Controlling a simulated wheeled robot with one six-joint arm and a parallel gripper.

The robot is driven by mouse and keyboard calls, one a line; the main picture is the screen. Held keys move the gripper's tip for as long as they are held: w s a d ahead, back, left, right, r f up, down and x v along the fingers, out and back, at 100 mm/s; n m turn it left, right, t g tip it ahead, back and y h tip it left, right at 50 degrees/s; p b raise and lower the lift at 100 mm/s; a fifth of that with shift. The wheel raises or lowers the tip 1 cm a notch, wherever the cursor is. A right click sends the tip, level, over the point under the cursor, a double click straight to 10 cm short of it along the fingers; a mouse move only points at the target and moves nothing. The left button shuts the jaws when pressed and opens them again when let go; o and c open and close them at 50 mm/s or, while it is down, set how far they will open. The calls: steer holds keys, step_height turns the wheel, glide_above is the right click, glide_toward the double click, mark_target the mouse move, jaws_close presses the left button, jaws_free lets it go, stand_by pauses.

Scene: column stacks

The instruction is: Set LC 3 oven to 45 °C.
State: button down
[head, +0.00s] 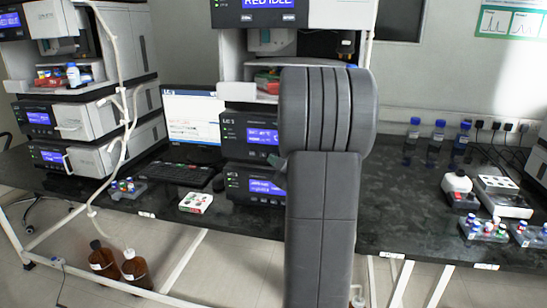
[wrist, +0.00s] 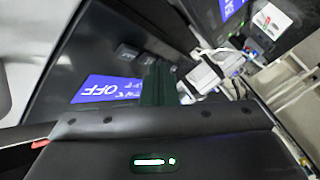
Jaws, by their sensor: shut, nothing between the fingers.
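In the wrist view a dark instrument front (wrist: 70,60) lies close and tilted, with a blue display (wrist: 105,90) whose upside-down text reads OFF. Small dark buttons (wrist: 127,52) sit beside the display. My gripper (wrist: 160,82) shows as dark fingers shut together, empty, pointing at this panel near the buttons; I cannot tell whether they touch it. In the head view my arm covers the gripper and part of the middle stack. That stack has two dark modules with blue displays, an upper one (head: 234,135) and a lower one (head: 236,183). Their small labels are hard to read.
Another instrument stack (head: 90,125) stands at left. A monitor (head: 192,118) and keyboard (head: 180,174) stand between the stacks. A small vial box (head: 196,202) lies near the bench edge. Blue-capped bottles (head: 438,132) and vial racks (head: 485,229) are at right. Brown bottles (head: 134,267) stand on the floor.

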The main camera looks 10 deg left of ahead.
steer(key=shift+w, duration=0.25)
stand_by(0.6)
steer(key=shift+s+b, duration=0.4)
steer(key=shift+s, duration=0.4)
steer(key=shift+s, duration=0.1)
steer(key=s+b, duration=0.1)
steer(key=s, duration=0.3)
steer(key=shift+s+a+b, duration=0.1)
steer(key=shift+s+b, duration=0.25)
steer(key=shift+s, duration=0.05)
